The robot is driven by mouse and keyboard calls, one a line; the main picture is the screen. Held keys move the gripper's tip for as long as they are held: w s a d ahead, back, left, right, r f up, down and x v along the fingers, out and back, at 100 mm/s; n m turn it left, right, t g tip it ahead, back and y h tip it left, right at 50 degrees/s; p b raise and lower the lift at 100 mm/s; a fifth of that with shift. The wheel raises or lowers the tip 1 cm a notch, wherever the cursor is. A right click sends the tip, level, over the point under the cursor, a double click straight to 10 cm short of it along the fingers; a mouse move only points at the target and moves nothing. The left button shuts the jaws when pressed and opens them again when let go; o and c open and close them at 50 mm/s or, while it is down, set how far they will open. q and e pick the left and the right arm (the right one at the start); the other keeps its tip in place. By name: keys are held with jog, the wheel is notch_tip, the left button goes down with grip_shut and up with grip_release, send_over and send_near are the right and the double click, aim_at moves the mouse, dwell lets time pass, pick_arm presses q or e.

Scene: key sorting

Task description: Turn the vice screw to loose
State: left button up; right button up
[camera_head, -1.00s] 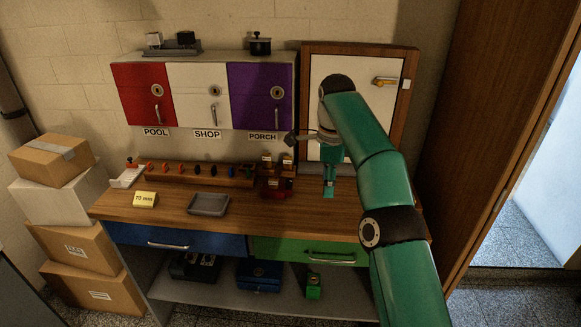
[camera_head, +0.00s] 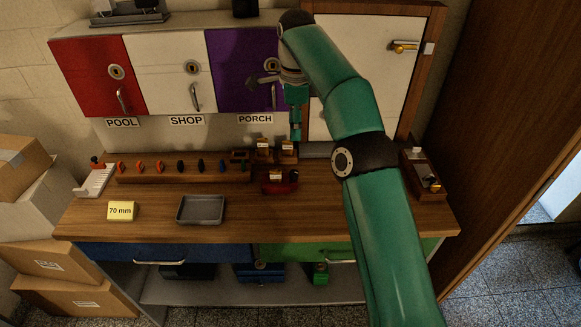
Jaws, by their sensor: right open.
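A small red vice (camera_head: 281,186) sits on the wooden workbench (camera_head: 240,222), right of the middle, with a pale label on top. Its screw is too small and dark to make out, so I cannot tell how it is turned. My right gripper (camera_head: 296,131) is open. It points down and shows just above and to the right of the vice in the picture, apart from it. Its fingers are seen nearly edge-on, and I see nothing held in it. My left gripper is out of view.
Small labelled wooden blocks (camera_head: 264,155) stand behind the vice. A key rack (camera_head: 180,180) runs along the back left. A grey tray (camera_head: 201,209) and a yellow 70 mm block (camera_head: 122,211) lie in front. A wooden box (camera_head: 425,181) stands at the right. Coloured lockers (camera_head: 185,80) hang behind.

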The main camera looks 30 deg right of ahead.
jog(key=b, duration=0.4)
send_over(294, 173)
notch_tip(294, 173, down, 6)
notch_tip(294, 173, down, 9)
jog(key=shift+w+d+r+b, duration=0.1)
jog(key=shift+w+b, duration=0.05)
jog(key=shift+b, duration=0.9)
jog(key=shift+f, duration=0.7)
jog(key=shift+c, duration=0.4)
